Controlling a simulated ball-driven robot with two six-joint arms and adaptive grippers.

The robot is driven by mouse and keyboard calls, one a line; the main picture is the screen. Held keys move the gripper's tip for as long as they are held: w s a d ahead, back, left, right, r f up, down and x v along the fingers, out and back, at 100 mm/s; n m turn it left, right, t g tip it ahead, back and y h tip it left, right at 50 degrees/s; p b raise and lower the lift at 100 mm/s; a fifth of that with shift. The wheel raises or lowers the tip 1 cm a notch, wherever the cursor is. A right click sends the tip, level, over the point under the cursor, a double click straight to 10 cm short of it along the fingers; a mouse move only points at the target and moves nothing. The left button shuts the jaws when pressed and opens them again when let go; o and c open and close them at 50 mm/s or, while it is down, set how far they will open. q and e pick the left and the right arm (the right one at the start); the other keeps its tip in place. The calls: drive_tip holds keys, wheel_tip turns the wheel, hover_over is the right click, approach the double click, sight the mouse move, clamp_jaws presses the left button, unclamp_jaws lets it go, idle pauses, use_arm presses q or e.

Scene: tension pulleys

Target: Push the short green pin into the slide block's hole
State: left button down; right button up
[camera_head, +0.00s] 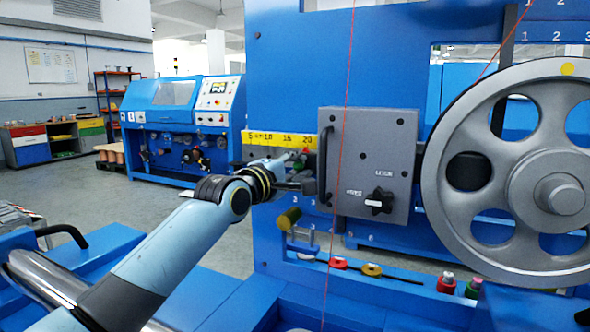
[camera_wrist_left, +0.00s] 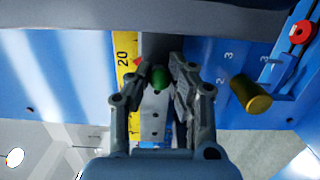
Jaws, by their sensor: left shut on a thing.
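The short green pin (camera_wrist_left: 159,78) shows as a rounded green end between the fingers of my left gripper (camera_wrist_left: 160,68) in the wrist view. The gripper is shut on it. A grey metal strip with small dark holes (camera_wrist_left: 155,112) lies behind the pin, beside the yellow scale; I cannot tell if it belongs to the slide block. In the head view my left gripper (camera_head: 306,174) is at the left edge of the grey box, just below the yellow scale (camera_head: 281,140). I cannot tell whether the pin touches a hole. My right gripper is not in view.
The grey box (camera_head: 400,150) with a handle and black knob (camera_head: 379,201) stands close right of the gripper. A yellow cylinder (camera_head: 289,218) sticks out below it. A large grey wheel (camera_head: 545,170) is at the right.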

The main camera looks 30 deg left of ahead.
use_arm(q)
drive_tip(key=shift+w, duration=0.45)
idle(0.3)
drive_tip(key=shift+w, duration=0.1)
idle(0.7)
drive_tip(key=c, duration=1.1)
unclamp_jaws()
drive_tip(key=shift+w, duration=0.1)
drive_tip(key=shift+c, duration=0.2)
drive_tip(key=s, duration=1.2)
drive_tip(key=shift+a, duration=0.4)
